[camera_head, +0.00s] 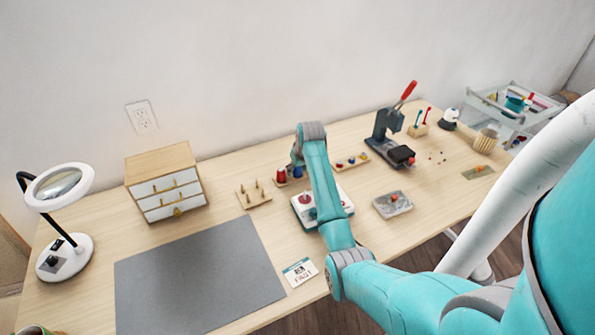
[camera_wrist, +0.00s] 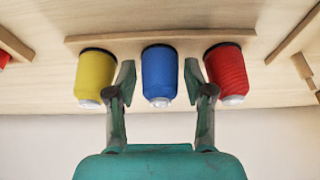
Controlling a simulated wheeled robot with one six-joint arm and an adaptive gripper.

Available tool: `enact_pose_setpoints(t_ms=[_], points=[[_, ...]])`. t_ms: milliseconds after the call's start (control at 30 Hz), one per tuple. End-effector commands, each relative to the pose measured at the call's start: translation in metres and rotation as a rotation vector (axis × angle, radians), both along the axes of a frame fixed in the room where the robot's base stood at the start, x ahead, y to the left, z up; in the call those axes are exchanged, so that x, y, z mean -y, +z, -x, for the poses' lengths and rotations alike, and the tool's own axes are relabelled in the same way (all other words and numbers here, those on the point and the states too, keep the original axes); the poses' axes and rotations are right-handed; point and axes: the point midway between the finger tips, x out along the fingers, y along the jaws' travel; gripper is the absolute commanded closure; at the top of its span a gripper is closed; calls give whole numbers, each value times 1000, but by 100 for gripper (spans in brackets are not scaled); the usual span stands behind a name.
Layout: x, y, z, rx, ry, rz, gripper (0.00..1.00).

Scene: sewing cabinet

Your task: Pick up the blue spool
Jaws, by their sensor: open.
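The blue spool (camera_wrist: 160,75) stands between a yellow spool (camera_wrist: 95,76) and a red spool (camera_wrist: 226,72) on a wooden strip (camera_wrist: 120,38) in the wrist view. My gripper (camera_wrist: 159,78) is open, with one fingertip on each side of the blue spool. Gaps show between the fingertips and the blue spool, and the fingertips lie close to its neighbours. In the head view the red spool (camera_head: 281,175) and the blue spool (camera_head: 298,172) show beside my arm, which hides the yellow spool.
A peg board (camera_head: 254,195) stands left of the spools, and a white-and-red device (camera_head: 303,208) is in front of them. A small drawer cabinet (camera_head: 165,183) and lamp (camera_head: 62,215) are at left. A press (camera_head: 385,138) is at right. The grey mat (camera_head: 195,285) is bare.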

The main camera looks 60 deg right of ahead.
Motion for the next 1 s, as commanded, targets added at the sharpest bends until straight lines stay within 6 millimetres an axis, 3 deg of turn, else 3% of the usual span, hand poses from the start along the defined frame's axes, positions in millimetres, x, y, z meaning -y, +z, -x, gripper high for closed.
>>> enact_pose_setpoints(t_ms=[133,267,667,1000], points=[[0,0,0,0,0,0,48],[0,0,0,0,0,0,80],[0,5,0,1,1,1,80],[1,62,-1,4,1,4,80]])
